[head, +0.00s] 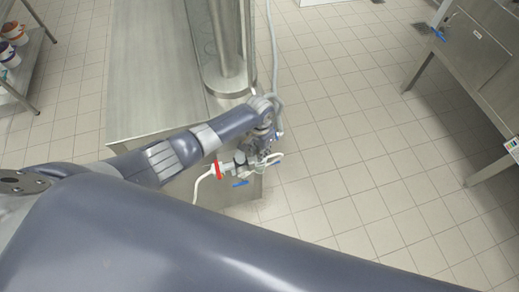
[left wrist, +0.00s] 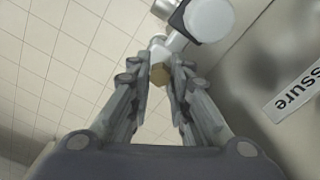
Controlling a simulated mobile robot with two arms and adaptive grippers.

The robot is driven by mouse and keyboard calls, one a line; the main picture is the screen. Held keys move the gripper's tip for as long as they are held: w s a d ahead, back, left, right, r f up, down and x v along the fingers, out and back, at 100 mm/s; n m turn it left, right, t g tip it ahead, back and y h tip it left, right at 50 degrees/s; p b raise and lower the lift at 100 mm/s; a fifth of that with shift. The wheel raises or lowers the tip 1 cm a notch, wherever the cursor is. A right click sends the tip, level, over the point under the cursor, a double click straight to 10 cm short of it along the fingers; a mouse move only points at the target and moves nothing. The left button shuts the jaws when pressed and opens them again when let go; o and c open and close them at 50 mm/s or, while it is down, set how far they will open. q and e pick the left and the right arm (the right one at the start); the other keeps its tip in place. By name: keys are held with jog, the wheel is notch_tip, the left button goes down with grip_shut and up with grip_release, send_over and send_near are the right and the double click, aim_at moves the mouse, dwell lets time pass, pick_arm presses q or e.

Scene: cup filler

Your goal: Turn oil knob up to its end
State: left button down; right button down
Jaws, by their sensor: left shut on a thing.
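My left gripper (head: 258,148) reaches over the pipe fittings at the end of the steel cabinet. In the left wrist view my left gripper (left wrist: 160,68) is shut, with its fingers on both sides of a small fitting with a brass hexagonal end (left wrist: 160,75). This seems to be the oil knob; its turn angle cannot be told. A red handle (head: 218,170) and a blue handle (head: 240,184) show beside the gripper in the head view. The fingers partly hide the gripped part. My right gripper is not in view.
A white hose (head: 203,181) hangs by the red handle, and a grey hose (head: 273,45) runs up behind the gripper. A label ending in "ssure" (left wrist: 298,88) is on the panel close to the right fingers. Tiled floor (head: 350,150) to the right is clear.

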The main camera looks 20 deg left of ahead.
pick_arm(q)
jog(key=m, duration=0.5)
jog(key=shift+w+m, duration=0.1)
jog(key=shift+m, duration=0.2)
jog(key=m, duration=0.4)
jog(key=shift+m, duration=0.3)
jog(key=shift+r, duration=0.1)
jog(key=c, duration=1.5)
grip_release()
jog(key=shift+o, duration=0.2)
notch_tip(320, 180, up, 12)
